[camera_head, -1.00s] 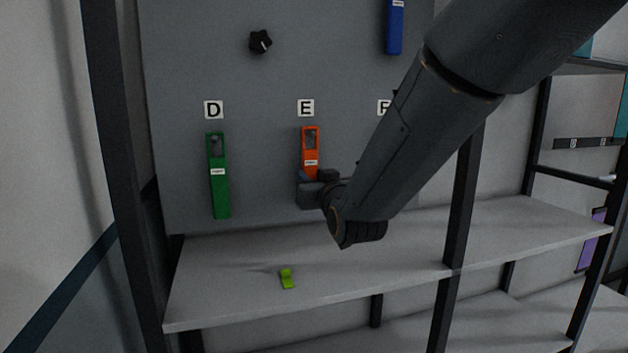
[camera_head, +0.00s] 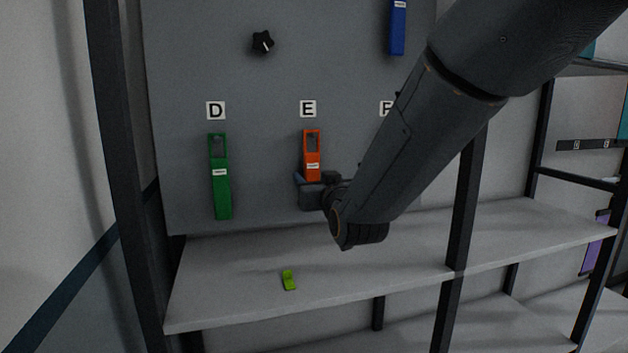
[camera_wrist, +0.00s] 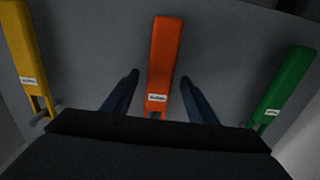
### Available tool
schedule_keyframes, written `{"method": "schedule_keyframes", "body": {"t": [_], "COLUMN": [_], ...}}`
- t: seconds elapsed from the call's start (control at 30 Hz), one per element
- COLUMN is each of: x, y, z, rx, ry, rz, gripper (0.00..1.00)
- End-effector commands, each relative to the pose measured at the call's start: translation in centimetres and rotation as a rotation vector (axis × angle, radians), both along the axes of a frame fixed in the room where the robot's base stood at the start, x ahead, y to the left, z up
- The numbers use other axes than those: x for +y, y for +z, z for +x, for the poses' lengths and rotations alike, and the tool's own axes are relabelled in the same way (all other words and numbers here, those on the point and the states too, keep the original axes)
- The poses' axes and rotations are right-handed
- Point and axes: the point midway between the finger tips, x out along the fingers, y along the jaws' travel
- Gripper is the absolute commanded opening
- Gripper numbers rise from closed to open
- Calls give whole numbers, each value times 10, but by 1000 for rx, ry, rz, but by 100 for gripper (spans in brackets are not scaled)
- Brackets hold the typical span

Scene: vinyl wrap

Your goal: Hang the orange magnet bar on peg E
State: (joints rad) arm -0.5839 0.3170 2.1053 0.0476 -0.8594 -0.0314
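The orange magnet bar (camera_head: 312,163) is upright against the grey board under the label E (camera_head: 308,109), with its slotted end up. Its lower part is hidden behind my gripper (camera_head: 316,180) in the head view. In the wrist view the orange bar (camera_wrist: 164,55) lies between the two dark fingers of my gripper (camera_wrist: 158,78). The fingers are spread, with a gap to the bar on each side.
A green bar (camera_head: 221,190) hangs under D, left of the orange one. A yellow bar (camera_wrist: 22,50) hangs on the other side. A blue bar (camera_head: 398,28) and a black knob (camera_head: 263,42) are higher up. A lime-green piece (camera_head: 289,281) lies on the shelf (camera_head: 230,300) below.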

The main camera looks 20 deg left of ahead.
Motion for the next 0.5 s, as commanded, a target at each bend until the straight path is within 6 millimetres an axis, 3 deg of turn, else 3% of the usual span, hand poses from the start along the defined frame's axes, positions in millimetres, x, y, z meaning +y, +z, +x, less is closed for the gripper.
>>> {"method": "schedule_keyframes", "body": {"t": [0.3,0.5], "x": [-1,-12], "y": [-1,-1], "z": [-2,-20], "rx": [1,0], "ry": [0,0], "rz": [-1,0], "gripper": [52,52]}}
